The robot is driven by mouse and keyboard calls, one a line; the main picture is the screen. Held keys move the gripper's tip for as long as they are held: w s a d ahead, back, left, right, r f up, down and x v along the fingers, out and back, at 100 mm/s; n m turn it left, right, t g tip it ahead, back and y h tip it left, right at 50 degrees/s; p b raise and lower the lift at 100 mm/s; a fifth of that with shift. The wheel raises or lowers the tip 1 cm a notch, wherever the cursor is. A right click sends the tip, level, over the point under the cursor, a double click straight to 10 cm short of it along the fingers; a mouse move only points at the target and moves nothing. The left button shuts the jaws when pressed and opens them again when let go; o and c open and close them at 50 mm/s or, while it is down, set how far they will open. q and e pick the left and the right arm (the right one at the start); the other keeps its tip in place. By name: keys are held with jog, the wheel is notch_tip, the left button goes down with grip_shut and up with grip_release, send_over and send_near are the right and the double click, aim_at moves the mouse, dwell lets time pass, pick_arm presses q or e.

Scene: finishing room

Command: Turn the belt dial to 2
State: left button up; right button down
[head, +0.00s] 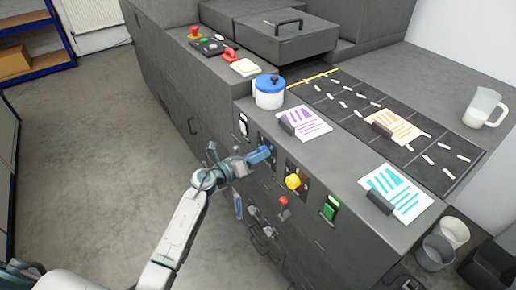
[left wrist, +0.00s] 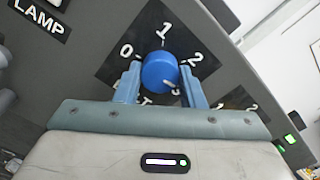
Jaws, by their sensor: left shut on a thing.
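The belt dial (left wrist: 158,72) is a round blue knob on a black diamond-shaped plate (left wrist: 185,32). White figures 0, 1 and 2 stand at its left, top and right. A white mark shows low on the right of the knob, below the 2. My left gripper (left wrist: 160,76) has one blue finger on each side of the knob and is shut on it. The lettering below the knob is mostly hidden by the gripper. In the head view my left gripper (head: 260,155) is at the cabinet front and covers the dial. My right gripper is not in view.
A yellow knob (head: 292,182), a red-topped lever (head: 283,201) and a green switch (head: 331,208) are to the right on the same front. A blue-lidded jar (head: 270,91), printed sheets and a jug (head: 484,107) stand on top. The floor at left is clear.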

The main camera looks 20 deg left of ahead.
pick_arm(q)
jog(key=shift+n+p, duration=4.1)
jog(key=shift+n, duration=0.3)
jog(key=o, duration=1)
jog(key=b+v, duration=0.3)
jog(key=v, duration=0.8)
jog(key=shift+w, duration=0.15)
